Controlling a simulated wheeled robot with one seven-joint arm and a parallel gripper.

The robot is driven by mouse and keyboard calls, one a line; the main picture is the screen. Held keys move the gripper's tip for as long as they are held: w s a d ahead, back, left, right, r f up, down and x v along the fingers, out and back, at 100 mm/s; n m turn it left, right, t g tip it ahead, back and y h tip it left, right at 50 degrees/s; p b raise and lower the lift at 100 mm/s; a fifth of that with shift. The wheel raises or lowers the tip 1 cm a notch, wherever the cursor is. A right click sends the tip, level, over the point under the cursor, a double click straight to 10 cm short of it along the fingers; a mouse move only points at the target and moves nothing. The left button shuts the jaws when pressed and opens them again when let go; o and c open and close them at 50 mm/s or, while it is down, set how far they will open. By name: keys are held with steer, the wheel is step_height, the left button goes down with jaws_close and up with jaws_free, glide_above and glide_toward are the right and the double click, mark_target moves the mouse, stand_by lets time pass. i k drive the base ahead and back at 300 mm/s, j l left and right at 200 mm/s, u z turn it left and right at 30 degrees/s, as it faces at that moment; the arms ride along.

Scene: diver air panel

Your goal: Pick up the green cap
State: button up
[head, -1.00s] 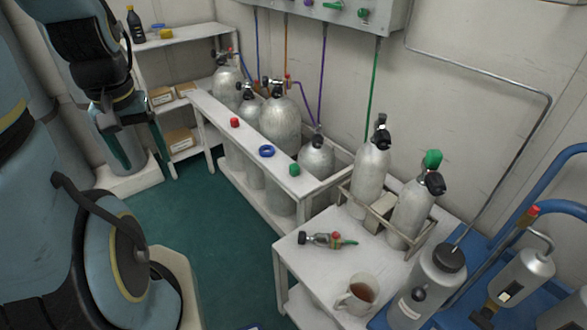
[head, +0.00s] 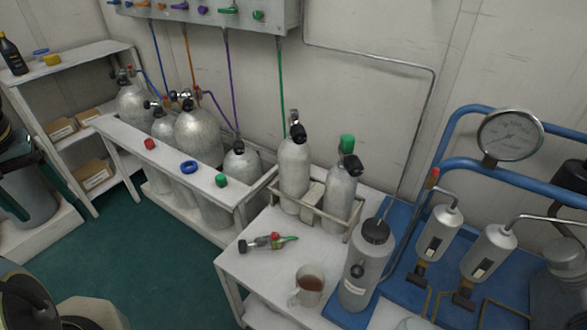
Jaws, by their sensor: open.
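A small green cap (head: 221,180) sits on top of the white rail of the cylinder rack (head: 148,168), at its right end, in front of a short cylinder. Another green piece (head: 347,143) sits on top of the right cylinder on the white table; I cannot tell whether it is a loose cap. My gripper (head: 12,185) shows only in part at the left edge of the head view. It is open and empty, well to the left of the green cap and apart from it.
The white table holds a mug of tea (head: 308,286), a small fitting (head: 262,242) and a grey flask (head: 364,268). Green floor left of the rack is clear.

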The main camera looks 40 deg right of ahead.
mark_target(221, 181)
steer(key=i+j+z, duration=0.25)
steer(key=i+z, duration=0.15)
steer(key=i, duration=0.15)
steer(key=i+j+z, duration=0.4)
steer(key=i, duration=0.15)
